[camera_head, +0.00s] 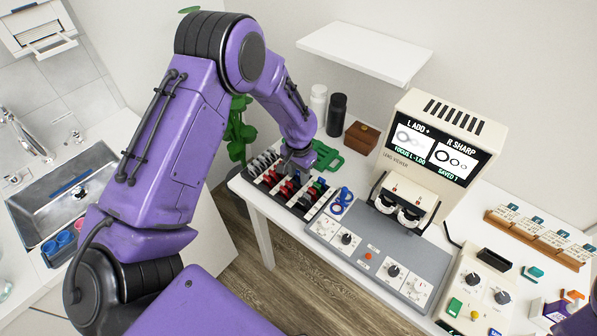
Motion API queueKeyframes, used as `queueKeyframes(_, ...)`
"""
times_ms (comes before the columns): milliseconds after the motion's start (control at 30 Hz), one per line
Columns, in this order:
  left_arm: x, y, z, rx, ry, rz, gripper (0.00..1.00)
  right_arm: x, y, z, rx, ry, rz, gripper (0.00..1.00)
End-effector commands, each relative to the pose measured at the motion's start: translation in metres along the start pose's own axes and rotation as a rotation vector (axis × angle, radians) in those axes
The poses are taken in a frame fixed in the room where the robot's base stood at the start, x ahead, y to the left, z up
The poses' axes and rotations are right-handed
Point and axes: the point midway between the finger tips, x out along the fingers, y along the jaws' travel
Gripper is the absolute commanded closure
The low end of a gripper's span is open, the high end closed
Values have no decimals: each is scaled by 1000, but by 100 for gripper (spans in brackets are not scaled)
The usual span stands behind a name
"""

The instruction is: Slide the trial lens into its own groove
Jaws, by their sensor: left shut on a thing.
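A dark lens rack (262,190) stands at the left end of the white table, with rows of small lenses with black, red and green handles (287,188). The held lens is mostly hidden by the fingers and too small to make out. I cannot tell whether it touches a groove. My right gripper is not in view.
A green frame-like thing (327,155) lies just behind the gripper. A lens viewer (440,140) with a lit screen, a brown box (362,137) and two bottles (337,114) stand behind.

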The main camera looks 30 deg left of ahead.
Motion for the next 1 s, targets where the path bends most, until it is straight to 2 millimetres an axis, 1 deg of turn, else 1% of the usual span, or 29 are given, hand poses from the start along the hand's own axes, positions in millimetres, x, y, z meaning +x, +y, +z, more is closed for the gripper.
queueKeyframes(133,5,0,0,0,0,0,89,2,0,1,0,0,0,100)
queueKeyframes(367,5,0,0,0,1,0,89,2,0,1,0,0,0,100)
queueKeyframes(400,4,0,0,0,1,0,55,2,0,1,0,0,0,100)
queueKeyframes(467,4,0,0,0,1,0,35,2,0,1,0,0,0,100)
queueKeyframes(500,4,0,0,0,1,0,32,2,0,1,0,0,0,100)
queueKeyframes(733,4,0,0,0,1,0,32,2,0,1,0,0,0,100)
queueKeyframes(800,1,0,-1,0,2,0,32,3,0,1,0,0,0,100)
queueKeyframes(867,-6,0,-2,0,5,0,32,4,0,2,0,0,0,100)
queueKeyframes(967,-27,0,-2,-1,7,0,32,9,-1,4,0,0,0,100)
queueKeyframes(1000,-37,0,-2,-1,8,0,32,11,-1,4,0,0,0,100)
